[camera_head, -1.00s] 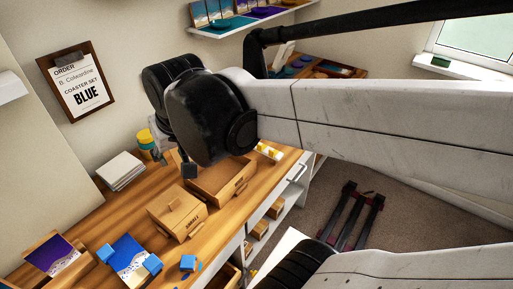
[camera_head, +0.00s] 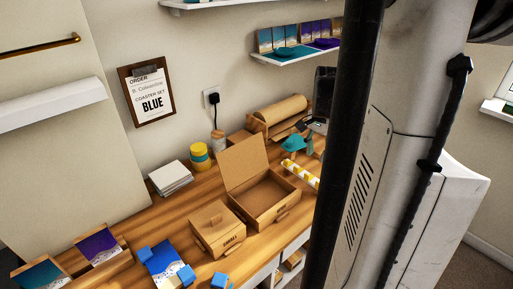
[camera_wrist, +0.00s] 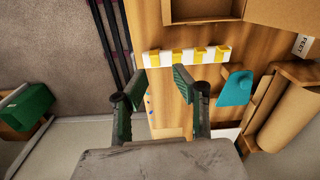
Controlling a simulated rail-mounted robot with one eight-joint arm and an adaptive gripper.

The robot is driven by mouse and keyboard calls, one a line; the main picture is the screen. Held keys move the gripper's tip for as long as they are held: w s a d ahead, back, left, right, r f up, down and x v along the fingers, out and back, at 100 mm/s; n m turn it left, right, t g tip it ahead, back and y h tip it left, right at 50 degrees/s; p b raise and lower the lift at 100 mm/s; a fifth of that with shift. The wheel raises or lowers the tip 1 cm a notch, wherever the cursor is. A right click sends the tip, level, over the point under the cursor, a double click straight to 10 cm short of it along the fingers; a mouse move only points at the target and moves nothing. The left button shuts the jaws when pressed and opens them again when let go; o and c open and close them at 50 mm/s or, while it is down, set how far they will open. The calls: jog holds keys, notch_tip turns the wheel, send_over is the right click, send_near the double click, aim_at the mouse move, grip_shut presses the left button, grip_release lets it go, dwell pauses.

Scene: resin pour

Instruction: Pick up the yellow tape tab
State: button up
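Several yellow tape tabs (camera_wrist: 200,55) sit spaced along a white strip (camera_wrist: 212,50) on the wooden bench, just beyond my fingertips in the wrist view. The same yellow tabs (camera_head: 302,175) show in the head view, right of the open cardboard box. My gripper (camera_wrist: 160,80) is open and empty. Its two fingers point toward the strip, with the left finger near the strip's left end. I cannot tell the height of the fingers above the bench.
The open cardboard box (camera_head: 262,200) and a closed small box (camera_head: 217,232) stand left of the strip. A teal object (camera_wrist: 235,88) and a brown paper roll (camera_wrist: 287,115) lie right of my fingers. The bench edge is near the strip's left end.

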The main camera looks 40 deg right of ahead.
jog(key=s+d+f, duration=0.1)
jog(key=d, duration=0.1)
send_over(318, 182)
notch_tip(318, 182, down, 9)
jog(key=shift+m, duration=0.4)
jog(key=shift+f, duration=2.45)
jog(key=c, duration=0.4)
